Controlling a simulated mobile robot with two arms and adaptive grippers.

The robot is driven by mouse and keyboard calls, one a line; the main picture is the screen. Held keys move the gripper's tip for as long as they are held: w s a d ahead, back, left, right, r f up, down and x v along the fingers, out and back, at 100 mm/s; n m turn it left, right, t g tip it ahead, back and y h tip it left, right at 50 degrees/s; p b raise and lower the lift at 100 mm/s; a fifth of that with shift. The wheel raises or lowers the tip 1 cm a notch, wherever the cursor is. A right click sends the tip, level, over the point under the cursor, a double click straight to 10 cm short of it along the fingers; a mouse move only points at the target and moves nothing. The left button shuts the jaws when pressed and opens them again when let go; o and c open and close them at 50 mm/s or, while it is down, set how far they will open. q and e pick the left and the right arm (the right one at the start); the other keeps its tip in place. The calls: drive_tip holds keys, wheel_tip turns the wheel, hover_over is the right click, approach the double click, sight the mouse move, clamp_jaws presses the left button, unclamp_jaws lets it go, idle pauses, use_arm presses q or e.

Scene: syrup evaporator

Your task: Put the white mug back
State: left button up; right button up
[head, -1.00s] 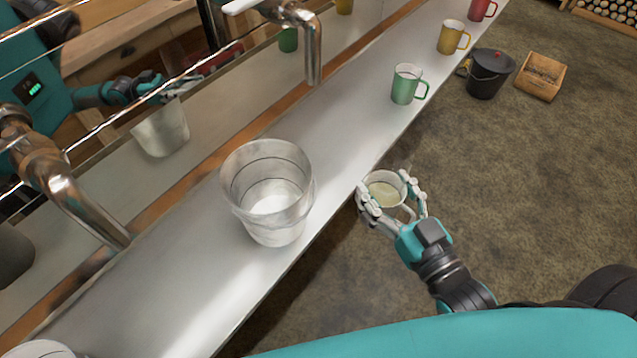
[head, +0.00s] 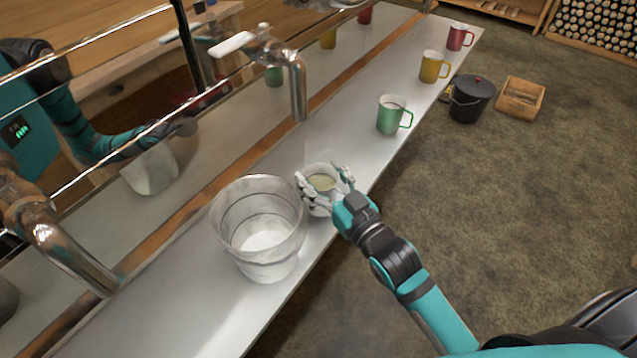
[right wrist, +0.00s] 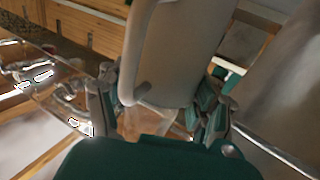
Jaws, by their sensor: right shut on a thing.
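The white mug (head: 319,184) is in my right gripper (head: 325,185), over the metal shelf (head: 190,290) just right of the clear bucket. The fingers are shut around its sides and it looks upright, with pale liquid or a pale inside showing. Whether its base touches the shelf is hidden. In the right wrist view the mug (right wrist: 185,50) fills the middle between the fingers (right wrist: 165,115). My left gripper does not show directly; a teal arm appears only in the mirror-like panel on the left.
The clear bucket (head: 260,240) stands close left of the mug. Green (head: 391,116), yellow (head: 432,68) and red (head: 458,38) mugs stand in a row farther along the shelf. A metal tap (head: 297,85) hangs over the back edge. A black pail (head: 470,100) and wooden box (head: 521,97) are on the floor.

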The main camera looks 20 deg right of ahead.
sight(312, 179)
drive_tip(key=shift+w+a, duration=0.2)
drive_tip(key=shift+w, duration=0.4)
drive_tip(key=shift+f, duration=1.75)
drive_tip(key=shift+s, duration=0.1)
drive_tip(key=o, duration=1.7)
drive_tip(key=shift+f, duration=0.2)
drive_tip(key=shift+o, duration=0.2)
drive_tip(key=shift+r, duration=0.15)
